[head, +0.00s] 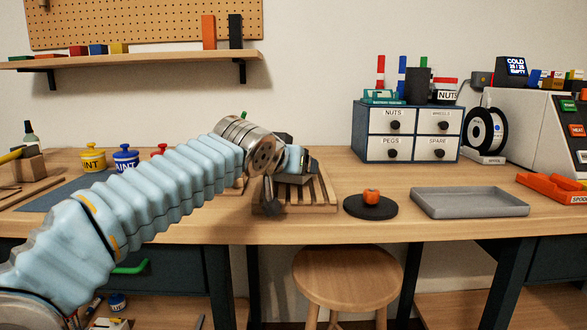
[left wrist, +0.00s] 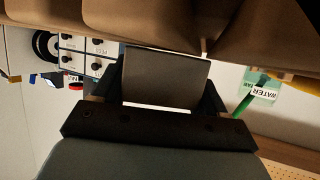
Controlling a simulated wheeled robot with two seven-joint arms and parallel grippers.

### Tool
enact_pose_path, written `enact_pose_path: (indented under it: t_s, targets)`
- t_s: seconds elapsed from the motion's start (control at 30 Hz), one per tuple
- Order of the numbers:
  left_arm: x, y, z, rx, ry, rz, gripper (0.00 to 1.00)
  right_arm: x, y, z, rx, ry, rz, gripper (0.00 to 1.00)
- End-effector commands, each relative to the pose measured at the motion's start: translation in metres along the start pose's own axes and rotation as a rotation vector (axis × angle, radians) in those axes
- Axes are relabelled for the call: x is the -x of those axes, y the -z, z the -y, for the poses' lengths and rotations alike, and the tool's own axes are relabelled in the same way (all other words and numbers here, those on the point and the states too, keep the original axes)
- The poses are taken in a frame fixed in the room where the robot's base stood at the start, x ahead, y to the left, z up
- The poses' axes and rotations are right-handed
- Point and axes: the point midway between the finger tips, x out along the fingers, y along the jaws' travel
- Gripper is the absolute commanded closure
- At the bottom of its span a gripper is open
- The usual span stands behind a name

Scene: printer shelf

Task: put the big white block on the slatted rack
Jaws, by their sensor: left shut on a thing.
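The slatted rack (head: 324,197) is a low wooden rack on the workbench, near the middle of the head view. My left gripper (head: 291,177) is over the rack, with its arm reaching in from the left. In the left wrist view it is shut on the big white block (left wrist: 165,80), whose broad face looks grey in shade and whose lower edge is bright white. Brown slats (left wrist: 150,22) fill the top of that view, close to the block. I cannot tell whether the block touches them. In the head view the gripper mostly hides the block.
A black disc with an orange object (head: 371,197) stands just right of the rack, then an empty grey tray (head: 470,202). The labelled drawer cabinet (head: 407,134) stands behind. Paint pots (head: 126,158) stand to the left. A stool (head: 343,277) is in front of the bench.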

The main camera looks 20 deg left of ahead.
Motion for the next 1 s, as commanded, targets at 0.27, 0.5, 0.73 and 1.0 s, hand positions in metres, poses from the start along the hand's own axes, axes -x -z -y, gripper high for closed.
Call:
enact_pose_path:
  t_s: [0.27,0.5,0.73,1.0]
  targets:
    - [0.000,-0.001,0.000,0.000,0.000,-0.002,0.61,-0.001,0.000,0.000,0.000,0.001,0.000,0.55]
    - [-0.001,-0.002,0.000,0.000,0.000,-0.001,0.05,-0.003,0.000,0.000,0.000,0.001,0.001,0.55]
    - [-0.001,-0.002,0.000,0.000,0.000,-0.001,0.02,-0.003,0.000,0.000,0.000,0.001,0.001,0.55]
    - [0.021,0.000,0.000,0.001,-0.003,-0.004,0.02,-0.005,0.000,-0.001,0.000,0.001,0.001,0.55]
